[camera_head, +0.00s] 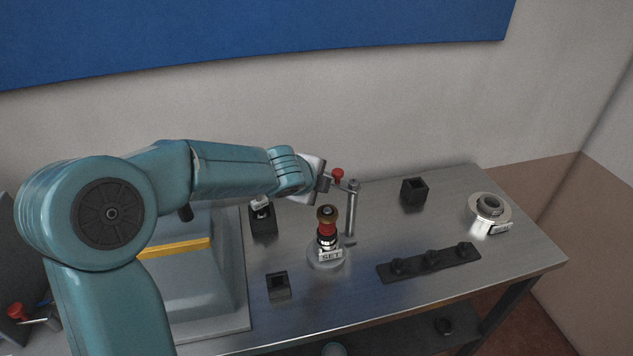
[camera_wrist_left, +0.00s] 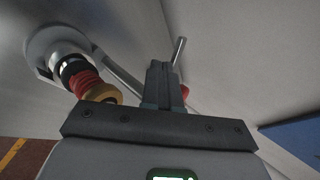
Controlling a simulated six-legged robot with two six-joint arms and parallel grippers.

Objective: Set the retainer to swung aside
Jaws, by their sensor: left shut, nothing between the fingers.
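The retainer is a grey swing arm on an upright post (camera_head: 350,215), with a red knob (camera_head: 338,174) near the top. Beside the post stands a stack with a red ribbed body and a brass-coloured cap (camera_head: 326,212), on a round base with a SET label (camera_head: 330,255). My left gripper (camera_head: 325,183) is at the knob's left, close to the swing arm. In the left wrist view its fingers (camera_wrist_left: 160,80) are together and empty, and the red knob (camera_wrist_left: 185,92) shows partly behind them. The stack (camera_wrist_left: 85,80) is to their left. I cannot tell whether the fingers touch the retainer.
The metal table (camera_head: 375,305) also bears a black strip with knobs (camera_head: 428,262), a small black box (camera_head: 414,190), a ringed round fixture (camera_head: 490,210) and black holders (camera_head: 278,287). A grey housing with a yellow bar (camera_head: 175,247) stands at left. The wall is behind.

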